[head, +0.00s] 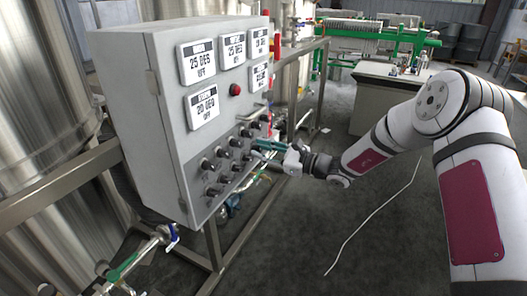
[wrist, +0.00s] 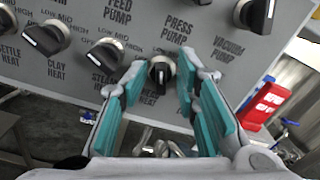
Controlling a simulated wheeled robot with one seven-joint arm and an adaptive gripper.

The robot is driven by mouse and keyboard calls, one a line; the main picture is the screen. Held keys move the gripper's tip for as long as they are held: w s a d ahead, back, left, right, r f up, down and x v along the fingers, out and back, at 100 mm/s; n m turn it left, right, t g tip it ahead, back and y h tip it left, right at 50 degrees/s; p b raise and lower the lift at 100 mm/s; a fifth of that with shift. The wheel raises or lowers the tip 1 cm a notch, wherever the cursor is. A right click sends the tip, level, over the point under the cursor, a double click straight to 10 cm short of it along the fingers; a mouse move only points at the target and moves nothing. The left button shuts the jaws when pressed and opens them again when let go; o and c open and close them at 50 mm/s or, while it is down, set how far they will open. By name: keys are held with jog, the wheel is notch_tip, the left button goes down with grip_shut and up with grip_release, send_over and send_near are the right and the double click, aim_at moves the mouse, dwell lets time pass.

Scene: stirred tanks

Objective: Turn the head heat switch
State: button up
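My gripper (wrist: 161,68) is open, with one teal-padded finger on each side of a black rotary knob (wrist: 160,74) in the wrist view. Gaps show between the knob and both fingers. The knob's pointer line is near upright. The label below it is partly hidden by the left finger; "HEAT" shows, but I cannot surely read its first word, so I cannot confirm it is the head heat switch. In the head view my gripper (head: 262,149) is at the lower right of the grey control panel (head: 165,130), at its knob rows.
Two similar heat knobs (wrist: 105,53) and (wrist: 45,39) sit to the left in the wrist view. A pump knob (wrist: 255,14) is at upper right. A red object (wrist: 264,103) is beyond the panel's edge. The floor (head: 310,215) right of the panel is mostly clear.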

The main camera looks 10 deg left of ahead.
jog(key=shift+d, duration=0.1)
jog(key=shift+s+d+f, duration=0.1)
jog(key=shift+d, duration=0.4)
jog(key=v, duration=1.1)
jog(key=shift+s, duration=0.1)
